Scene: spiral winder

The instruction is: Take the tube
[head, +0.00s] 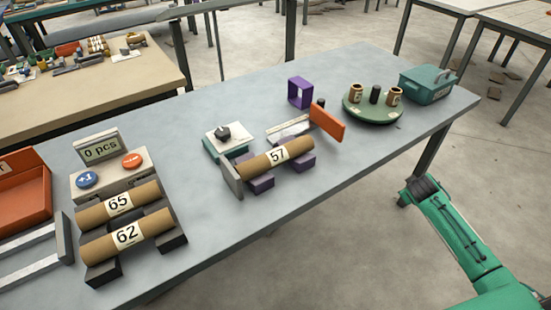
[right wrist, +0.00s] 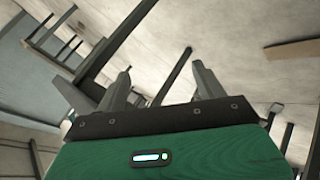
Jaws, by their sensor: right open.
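Three cardboard tubes with number labels show in the head view. Tube 57 (head: 266,162) lies on purple supports in the middle of the table, beside a grey end plate (head: 231,180). Tube 65 (head: 92,215) and tube 62 (head: 100,249) lie side by side on a dark rack at the left. My right arm comes in at the lower right of the head view, off the table's edge, its gripper not clearly seen there. In the right wrist view my right gripper (right wrist: 162,84) has its fingers apart with nothing between them. My left gripper is not in view.
The grey table (head: 215,75) also carries a counter (head: 102,148) with two buttons, an orange bin (head: 20,200), a purple frame (head: 300,92), an orange plate (head: 327,122), a green turntable (head: 372,117) and a green box (head: 428,85). The table's front strip is mostly clear.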

